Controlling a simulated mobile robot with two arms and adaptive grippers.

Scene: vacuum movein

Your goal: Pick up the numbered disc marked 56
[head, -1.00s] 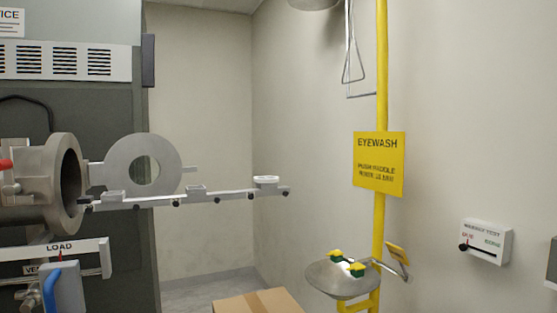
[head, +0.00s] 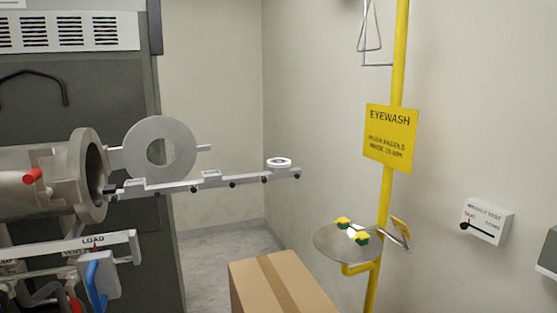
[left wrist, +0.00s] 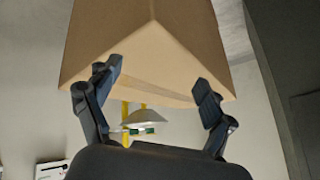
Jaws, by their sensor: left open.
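A small pale round disc (head: 279,162) sits near the right end of a grey rail (head: 225,182) in the head view. No number can be read on it, so I cannot tell whether it is the one marked 56. My left gripper (left wrist: 157,85) is open in the left wrist view, with nothing between its fingers. A cardboard box (left wrist: 150,50) fills the upper middle of that view, beyond the fingers. Neither gripper shows in the head view.
The rail extends from a round metal port (head: 92,175) with an open ring-shaped door (head: 160,147). A cardboard box (head: 280,285) stands below the rail. A yellow eyewash post (head: 388,215) with a bowl (head: 335,243) is to the right. Floor (head: 210,265) shows left of the box.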

